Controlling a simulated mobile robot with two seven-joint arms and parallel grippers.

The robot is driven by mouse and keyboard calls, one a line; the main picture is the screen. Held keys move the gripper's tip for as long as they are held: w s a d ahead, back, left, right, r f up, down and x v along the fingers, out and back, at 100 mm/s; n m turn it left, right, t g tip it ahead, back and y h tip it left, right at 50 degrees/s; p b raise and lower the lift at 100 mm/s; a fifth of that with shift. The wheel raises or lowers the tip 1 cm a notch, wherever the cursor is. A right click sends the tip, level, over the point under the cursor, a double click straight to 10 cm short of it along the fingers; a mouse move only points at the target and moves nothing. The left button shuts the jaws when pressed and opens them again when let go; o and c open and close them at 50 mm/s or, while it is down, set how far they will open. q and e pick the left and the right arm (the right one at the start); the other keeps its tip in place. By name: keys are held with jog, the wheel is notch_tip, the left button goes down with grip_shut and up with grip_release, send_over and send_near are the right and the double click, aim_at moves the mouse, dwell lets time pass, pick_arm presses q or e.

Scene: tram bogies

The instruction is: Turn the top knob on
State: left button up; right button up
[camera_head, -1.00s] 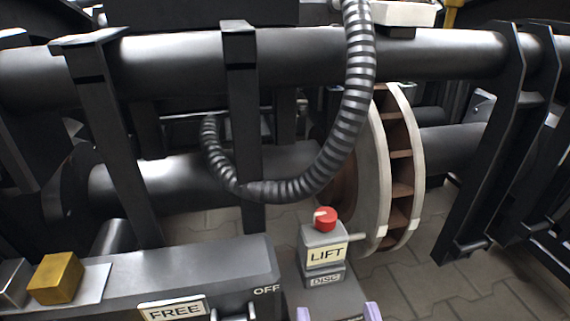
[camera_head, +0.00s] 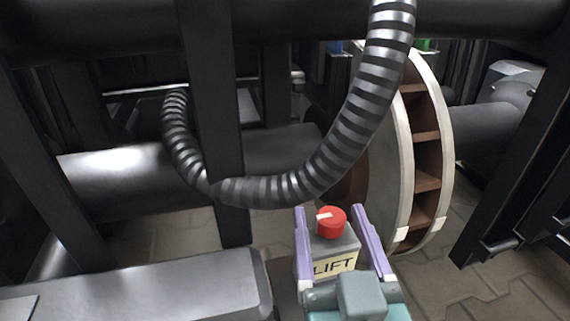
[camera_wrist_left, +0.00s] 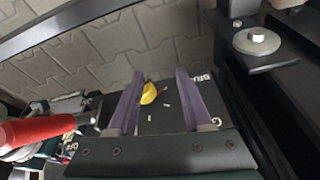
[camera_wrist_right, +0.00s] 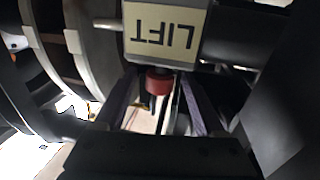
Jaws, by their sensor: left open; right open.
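The red knob (camera_head: 331,221) with a white mark sits on top of a grey box (camera_head: 337,247) with a LIFT label. My right gripper (camera_head: 330,210) is open, its purple fingers on either side of the knob in the head view. In the right wrist view the red knob (camera_wrist_right: 158,82) shows between the open fingers, beside the LIFT label (camera_wrist_right: 165,29); whether a finger touches it cannot be told. My left gripper (camera_wrist_left: 160,75) is open and shows only in its own wrist view, over a dark surface with a yellow object (camera_wrist_left: 149,93).
A ribbed black hose (camera_head: 345,150) hangs in a loop behind and above the box. A brake disc (camera_head: 425,150) stands close at its right. A dark beam (camera_head: 205,90) stands at the left. Paved floor (camera_head: 390,285) shows beyond.

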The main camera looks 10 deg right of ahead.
jog(key=shift+w+d, duration=0.1)
jog(key=shift+w, duration=0.35)
jog(key=shift+s, duration=0.15)
jog(key=shift+c, duration=0.4)
grip_shut()
